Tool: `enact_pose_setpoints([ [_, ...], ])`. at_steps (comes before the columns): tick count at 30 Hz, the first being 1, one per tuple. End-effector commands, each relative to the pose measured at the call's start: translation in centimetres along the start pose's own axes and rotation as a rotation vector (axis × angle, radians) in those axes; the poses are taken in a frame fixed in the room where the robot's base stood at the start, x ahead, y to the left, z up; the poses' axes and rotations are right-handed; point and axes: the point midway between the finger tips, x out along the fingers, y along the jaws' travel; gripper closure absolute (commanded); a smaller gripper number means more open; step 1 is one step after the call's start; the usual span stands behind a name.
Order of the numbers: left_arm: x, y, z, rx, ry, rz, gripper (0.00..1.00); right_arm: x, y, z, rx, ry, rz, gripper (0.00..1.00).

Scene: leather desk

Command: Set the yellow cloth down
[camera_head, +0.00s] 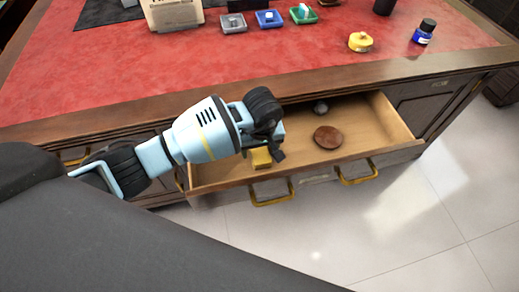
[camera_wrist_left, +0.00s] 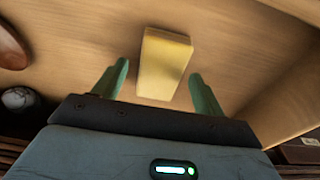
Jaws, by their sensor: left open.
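The yellow cloth (camera_wrist_left: 163,65) looks like a folded, pale yellow block. It lies on the wooden bottom of the open drawer (camera_head: 375,135), near the drawer's left end. In the head view the cloth (camera_head: 261,158) shows just below my left gripper (camera_head: 272,150), partly hidden by it. In the left wrist view my left gripper (camera_wrist_left: 158,85) is open, with its two green fingers apart. The cloth lies beyond and between the fingertips, with a gap visible on each side. My right gripper is in neither view.
A round brown object (camera_head: 327,137) and a small grey ball (camera_head: 320,108) lie in the drawer to the right. The red desk top (camera_head: 150,65) above holds several small trays, a yellow object (camera_head: 360,42) and a blue ink bottle (camera_head: 424,32). The drawer's middle front has free room.

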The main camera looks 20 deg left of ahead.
Motion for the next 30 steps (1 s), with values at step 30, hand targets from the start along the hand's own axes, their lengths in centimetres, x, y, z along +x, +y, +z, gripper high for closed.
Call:
enact_pose_setpoints([
  [30, -10.7, -0.1, 0.0, 0.0, -0.001, -0.002, 0.29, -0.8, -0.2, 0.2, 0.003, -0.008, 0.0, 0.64],
])
